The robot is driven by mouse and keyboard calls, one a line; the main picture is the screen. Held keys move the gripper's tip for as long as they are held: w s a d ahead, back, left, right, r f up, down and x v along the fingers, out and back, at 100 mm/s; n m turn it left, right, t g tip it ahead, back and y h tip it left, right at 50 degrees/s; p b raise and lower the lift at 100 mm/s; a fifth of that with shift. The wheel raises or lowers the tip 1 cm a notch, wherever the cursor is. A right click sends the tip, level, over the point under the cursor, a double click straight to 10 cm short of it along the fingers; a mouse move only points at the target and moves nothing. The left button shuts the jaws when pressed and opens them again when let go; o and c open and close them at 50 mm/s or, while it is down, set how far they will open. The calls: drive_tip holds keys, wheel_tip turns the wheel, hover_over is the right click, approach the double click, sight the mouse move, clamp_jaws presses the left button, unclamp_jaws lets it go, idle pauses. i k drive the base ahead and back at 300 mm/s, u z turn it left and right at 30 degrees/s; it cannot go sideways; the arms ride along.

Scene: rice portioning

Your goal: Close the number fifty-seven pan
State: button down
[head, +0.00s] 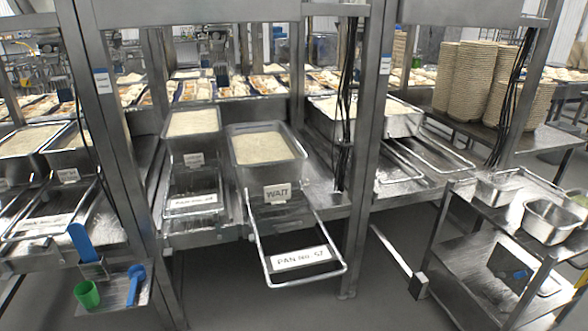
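The pan labelled "PAN No. 57" (242,178) is a metal pan of rice in the middle of the head view. A "WAIT" sign (277,192) is on its front. Its metal frame handle (338,270) juts forward past the shelf edge, with the white number label (300,258) on it. The handle sticks out farther than that of the neighbouring pan (195,140) on its left. My gripper is not in view.
A steel post (366,150) stands right of the pan, with dark cables beside it. A metal cart (450,205) with empty pans stands at the right. A small shelf (118,292) holds a green cup and blue scoop at left. The floor (250,310) below the handle is clear.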

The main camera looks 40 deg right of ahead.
sight(263, 153)
drive_tip(key=z, duration=0.75)
drive_tip(key=k, duration=0.95)
drive_tip(key=i, duration=0.8)
